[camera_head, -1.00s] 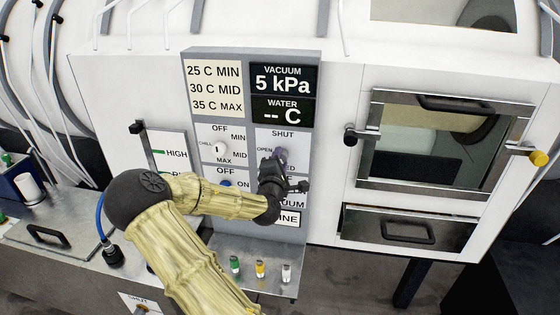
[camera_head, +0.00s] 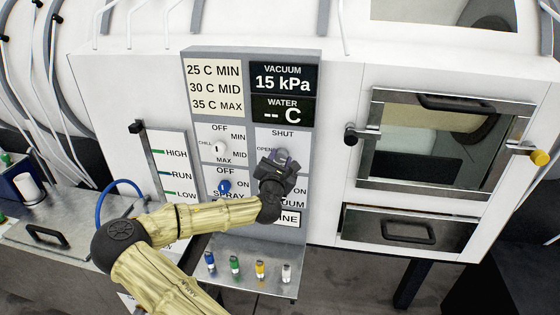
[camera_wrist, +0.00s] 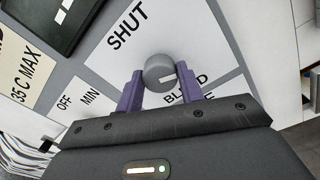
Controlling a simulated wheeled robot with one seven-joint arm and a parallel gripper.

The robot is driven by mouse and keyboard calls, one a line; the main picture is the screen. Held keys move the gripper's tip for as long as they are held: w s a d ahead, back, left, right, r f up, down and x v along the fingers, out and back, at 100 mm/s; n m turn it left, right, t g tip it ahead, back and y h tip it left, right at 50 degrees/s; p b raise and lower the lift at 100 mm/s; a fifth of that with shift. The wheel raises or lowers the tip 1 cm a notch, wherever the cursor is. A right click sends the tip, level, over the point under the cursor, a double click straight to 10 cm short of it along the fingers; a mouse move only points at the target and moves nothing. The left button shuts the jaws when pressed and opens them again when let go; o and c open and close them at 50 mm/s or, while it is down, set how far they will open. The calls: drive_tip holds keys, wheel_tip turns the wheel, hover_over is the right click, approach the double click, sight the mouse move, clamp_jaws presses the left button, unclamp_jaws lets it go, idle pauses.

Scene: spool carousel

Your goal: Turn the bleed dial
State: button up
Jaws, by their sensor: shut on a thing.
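The bleed dial (camera_wrist: 158,70) is a round grey knob with a white pointer mark, on a white panel marked SHUT, with OPEN at the left in the head view. The BLEED label below it is partly hidden by my gripper. My gripper (camera_wrist: 160,88) has its purple fingers shut on the dial, one on each side; it also shows in the head view (camera_head: 280,158), where it covers most of the dial. The vacuum display (camera_head: 284,80) reads 15 kPa, and the water display (camera_head: 283,110) reads "-- C".
A white chill knob (camera_head: 219,148) and a blue spray knob (camera_head: 224,187) sit left of the dial. Several small coloured bottles stand on the shelf (camera_head: 240,285) below. A glass door (camera_head: 440,91) with a handle is at the right.

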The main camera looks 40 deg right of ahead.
drive_tip(key=shift+f, duration=0.2)
drive_tip(key=o, duration=1)
drive_tip(key=shift+r, duration=0.1)
drive_tip(key=b+v, duration=0.2)
drive_tip(key=v, duration=0.2)
drive_tip(key=b+v, duration=0.2)
drive_tip(key=v, duration=0.2)
drive_tip(key=b+v, duration=0.2)
drive_tip(key=v, duration=0.2)
drive_tip(key=shift+w+a+b, duration=0.2)
drive_tip(key=shift+a+b, duration=0.15)
drive_tip(key=shift+a, duration=0.05)
